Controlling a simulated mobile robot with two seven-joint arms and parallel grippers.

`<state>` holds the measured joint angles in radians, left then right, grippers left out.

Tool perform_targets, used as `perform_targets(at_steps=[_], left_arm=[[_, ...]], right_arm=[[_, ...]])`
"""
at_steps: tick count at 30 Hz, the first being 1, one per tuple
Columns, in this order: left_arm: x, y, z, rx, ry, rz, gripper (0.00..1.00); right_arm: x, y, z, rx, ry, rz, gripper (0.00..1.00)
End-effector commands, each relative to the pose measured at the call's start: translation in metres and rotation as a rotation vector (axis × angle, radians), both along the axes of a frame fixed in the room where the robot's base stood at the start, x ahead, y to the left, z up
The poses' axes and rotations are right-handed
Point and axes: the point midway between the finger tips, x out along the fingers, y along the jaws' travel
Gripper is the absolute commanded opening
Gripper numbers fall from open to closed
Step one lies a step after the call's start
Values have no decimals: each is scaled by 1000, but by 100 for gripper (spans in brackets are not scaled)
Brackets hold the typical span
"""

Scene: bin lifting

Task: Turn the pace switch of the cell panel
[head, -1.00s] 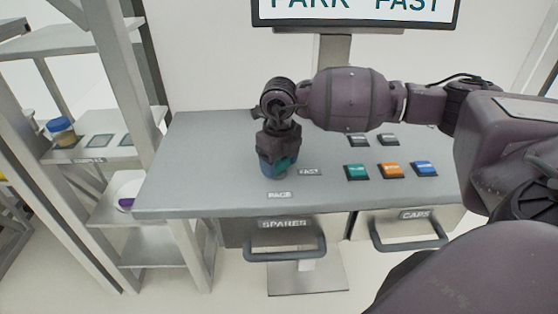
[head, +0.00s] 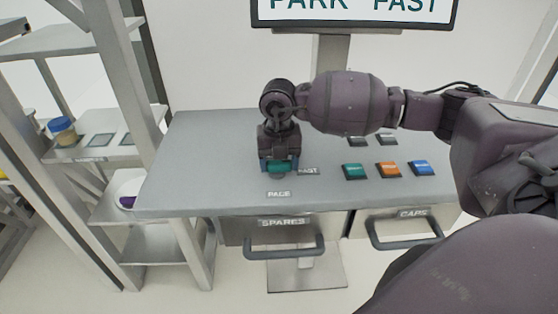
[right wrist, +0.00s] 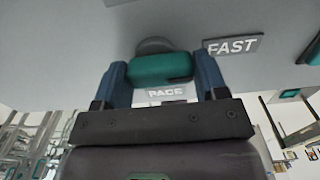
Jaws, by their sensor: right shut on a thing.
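The pace switch shows as a teal knob (right wrist: 160,69) on a grey round base in the right wrist view, and as a small teal patch (head: 279,168) in the head view. My right gripper (right wrist: 160,75) is shut on the knob, with one blue finger at each end of it. In the head view my right gripper (head: 279,166) points down at the panel top (head: 215,160) and hides part of the switch. A PACE label (head: 279,194) lies in front of the switch and a FAST label (head: 309,171) to its right. My left gripper is not in view.
Teal (head: 354,172), orange (head: 388,169) and blue (head: 421,168) buttons sit right of the switch, with darker buttons behind. A screen (head: 355,12) above reads PARK FAST. SPARES (head: 284,222) and CAPS (head: 413,214) drawers are below. A shelf rack (head: 95,155) stands at left.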

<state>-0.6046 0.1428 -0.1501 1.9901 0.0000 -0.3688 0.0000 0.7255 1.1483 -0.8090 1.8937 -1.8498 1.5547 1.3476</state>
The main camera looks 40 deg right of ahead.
Motion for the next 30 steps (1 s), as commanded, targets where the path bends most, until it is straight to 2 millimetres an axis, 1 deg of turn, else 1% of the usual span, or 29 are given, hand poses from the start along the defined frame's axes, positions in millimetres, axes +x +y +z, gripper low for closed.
perform_targets(at_steps=[16,17,21,30], left_arm=[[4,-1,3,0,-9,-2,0],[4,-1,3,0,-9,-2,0],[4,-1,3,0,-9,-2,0],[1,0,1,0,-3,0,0]], right_arm=[[1,-1,1,-1,-4,-27,42],[1,-1,1,-1,-4,-27,69],[1,-1,1,-1,-3,-26,90],[0,0,2,-1,-2,-24,92]])
